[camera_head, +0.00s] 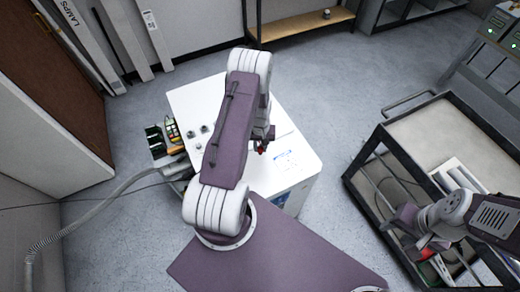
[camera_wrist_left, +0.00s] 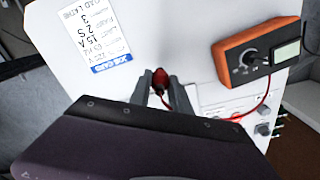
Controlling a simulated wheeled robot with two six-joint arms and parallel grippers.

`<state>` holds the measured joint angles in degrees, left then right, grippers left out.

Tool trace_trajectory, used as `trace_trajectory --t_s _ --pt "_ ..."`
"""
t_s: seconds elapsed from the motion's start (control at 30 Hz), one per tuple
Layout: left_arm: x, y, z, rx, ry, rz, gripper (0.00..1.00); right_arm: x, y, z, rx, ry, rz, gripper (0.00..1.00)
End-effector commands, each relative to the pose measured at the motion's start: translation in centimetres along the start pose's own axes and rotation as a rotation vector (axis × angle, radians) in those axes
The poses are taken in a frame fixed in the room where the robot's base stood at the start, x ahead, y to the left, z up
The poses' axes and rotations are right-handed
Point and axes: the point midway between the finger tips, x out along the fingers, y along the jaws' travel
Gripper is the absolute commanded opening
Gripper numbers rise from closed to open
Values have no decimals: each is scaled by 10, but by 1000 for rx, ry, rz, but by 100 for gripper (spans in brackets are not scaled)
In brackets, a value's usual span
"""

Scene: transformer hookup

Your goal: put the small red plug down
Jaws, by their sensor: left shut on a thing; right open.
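The small red plug (camera_wrist_left: 159,80) is between the two grey fingers of my left gripper (camera_wrist_left: 162,92) in the left wrist view, over the white cabinet top. In the head view the red plug (camera_head: 262,150) is a small red spot at the tip of my left gripper (camera_head: 265,142), over the white cabinet (camera_head: 190,95). I cannot tell whether the plug touches the surface. My right gripper (camera_head: 403,218) is open, at the right by the cart; its fingertips are hard to make out.
An orange multimeter (camera_wrist_left: 240,58) with a red lead lies on the cabinet near terminals (camera_wrist_left: 262,128). A job card (camera_head: 286,162) lies right of the plug in the head view. A black-framed cart (camera_head: 440,125) stands right. A grey hose (camera_head: 90,208) runs left.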

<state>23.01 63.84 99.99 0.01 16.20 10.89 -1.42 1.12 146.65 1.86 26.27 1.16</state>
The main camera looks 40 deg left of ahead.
Motion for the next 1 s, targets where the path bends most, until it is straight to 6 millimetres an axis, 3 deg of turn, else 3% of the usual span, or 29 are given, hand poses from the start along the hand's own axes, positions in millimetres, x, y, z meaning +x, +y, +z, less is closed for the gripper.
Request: trace_trajectory --t_s 0.1,0.33,0.7,0.73,0.8,1.0 --pt "4 0 0 0 -2 0 0 -3 0 0 0 0 0 44" --pt "37 0 0 0 -2 0 0 -17 0 -2 0 0 0 44" --pt "45 0 0 0 0 0 0 -10 0 -1 0 0 0 44" --pt "44 0 0 0 0 0 29 -11 0 -1 0 0 0 44" --pt "43 0 0 0 0 0 45 -12 0 -1 0 0 0 44" --pt "43 0 0 0 0 0 45 -12 0 -1 0 0 0 44"
